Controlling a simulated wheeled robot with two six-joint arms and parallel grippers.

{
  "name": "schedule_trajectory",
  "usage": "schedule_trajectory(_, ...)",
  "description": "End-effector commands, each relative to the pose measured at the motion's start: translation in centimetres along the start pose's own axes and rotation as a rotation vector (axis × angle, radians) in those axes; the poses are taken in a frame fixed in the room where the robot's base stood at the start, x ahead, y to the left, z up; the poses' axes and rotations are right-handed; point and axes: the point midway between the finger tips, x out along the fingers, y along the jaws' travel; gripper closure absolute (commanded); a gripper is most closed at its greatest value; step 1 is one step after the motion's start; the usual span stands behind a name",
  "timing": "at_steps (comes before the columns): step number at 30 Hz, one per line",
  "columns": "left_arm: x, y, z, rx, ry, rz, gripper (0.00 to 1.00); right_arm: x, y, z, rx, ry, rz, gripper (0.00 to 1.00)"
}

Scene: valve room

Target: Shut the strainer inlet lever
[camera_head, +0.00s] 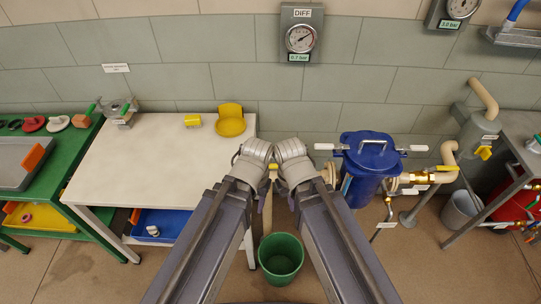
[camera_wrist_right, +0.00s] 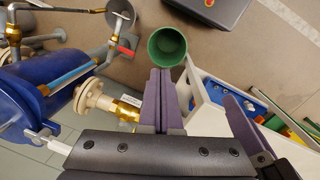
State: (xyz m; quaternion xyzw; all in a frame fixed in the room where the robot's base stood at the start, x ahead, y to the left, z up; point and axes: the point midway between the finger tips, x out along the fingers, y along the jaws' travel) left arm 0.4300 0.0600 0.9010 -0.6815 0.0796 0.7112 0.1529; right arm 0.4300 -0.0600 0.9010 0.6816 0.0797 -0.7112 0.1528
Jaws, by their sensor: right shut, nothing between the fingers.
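The strainer is the blue lidded vessel (camera_head: 366,165) right of centre, also large at the left of the right wrist view (camera_wrist_right: 45,105). A brass valve with a yellow lever (camera_head: 447,169) sits on its right-hand pipe. Another brass valve (camera_wrist_right: 128,109) shows beside a pale flange; a yellow bit (camera_head: 273,167) shows between my wrists, mostly hidden. I cannot read which is the inlet. My right gripper (camera_wrist_right: 161,80) is shut and empty, beside the flange-side brass valve, with no contact visible.
A green bucket (camera_head: 281,258) stands on the floor below the grippers. A grey bucket (camera_head: 462,209) and pipework stand at right. A gauge (camera_head: 300,39) hangs on the wall.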

Motion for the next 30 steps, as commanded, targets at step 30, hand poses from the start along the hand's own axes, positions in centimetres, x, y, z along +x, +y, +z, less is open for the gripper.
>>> schedule_trajectory(30,2.6,0.2,-0.1,0.000,0.000,0.000,0.50,0.2,2.4,-27.0,0.339,0.368,-0.046,1.00)
